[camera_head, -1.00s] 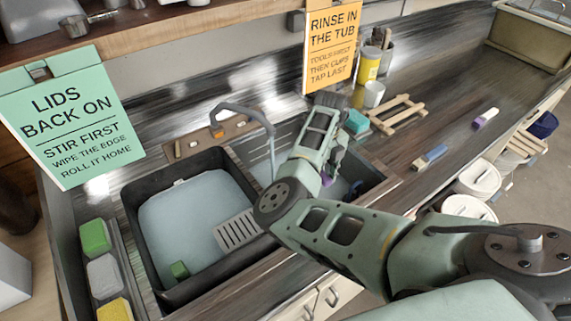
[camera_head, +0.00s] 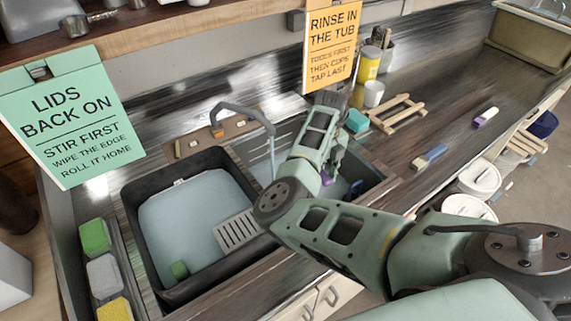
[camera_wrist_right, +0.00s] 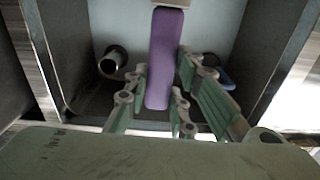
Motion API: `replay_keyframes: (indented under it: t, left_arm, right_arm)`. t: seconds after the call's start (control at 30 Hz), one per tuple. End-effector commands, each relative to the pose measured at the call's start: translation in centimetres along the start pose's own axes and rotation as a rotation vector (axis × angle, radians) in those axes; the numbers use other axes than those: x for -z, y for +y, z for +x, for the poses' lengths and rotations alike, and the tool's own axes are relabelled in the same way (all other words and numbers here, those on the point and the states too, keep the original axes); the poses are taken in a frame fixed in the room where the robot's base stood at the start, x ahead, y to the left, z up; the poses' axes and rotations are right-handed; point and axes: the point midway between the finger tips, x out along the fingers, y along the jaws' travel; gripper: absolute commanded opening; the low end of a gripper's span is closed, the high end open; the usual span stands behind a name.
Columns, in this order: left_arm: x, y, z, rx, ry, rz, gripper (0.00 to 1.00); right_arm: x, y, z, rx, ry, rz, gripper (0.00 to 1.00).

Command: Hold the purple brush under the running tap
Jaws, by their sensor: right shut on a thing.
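My right gripper (camera_head: 328,172) is over the right basin of the sink, low between its walls. In the right wrist view the gripper (camera_wrist_right: 152,100) is shut on the purple brush (camera_wrist_right: 166,60), whose long purple body lies between the fingers with a pale end at the top of the picture. In the head view only a small purple bit (camera_head: 326,179) shows beside the gripper. The grey curved tap (camera_head: 247,110) arches over the sink, left of the gripper. My left gripper is not in view.
The left basin (camera_head: 130,225) holds pale water and a grey slotted rack (camera_head: 238,231). A dark round tube (camera_wrist_right: 112,60) and a blue item (camera_wrist_right: 222,80) lie near the brush. A wooden rack (camera_head: 398,113) and a teal block (camera_head: 356,121) stand on the counter.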

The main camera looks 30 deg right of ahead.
Motion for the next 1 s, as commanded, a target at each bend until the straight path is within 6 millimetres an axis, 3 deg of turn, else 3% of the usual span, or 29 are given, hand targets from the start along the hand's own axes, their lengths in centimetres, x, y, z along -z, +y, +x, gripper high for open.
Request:
replay_keyframes:
  t: [0.63,1.0]
  left_arm:
    - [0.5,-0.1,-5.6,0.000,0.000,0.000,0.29]
    - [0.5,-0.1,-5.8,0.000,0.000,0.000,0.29]
  right_arm:
    - [3.2,-3.2,-4.0,0.001,0.001,0.003,0.00]
    - [3.5,-3.6,-3.9,0.000,0.000,0.000,0.00]
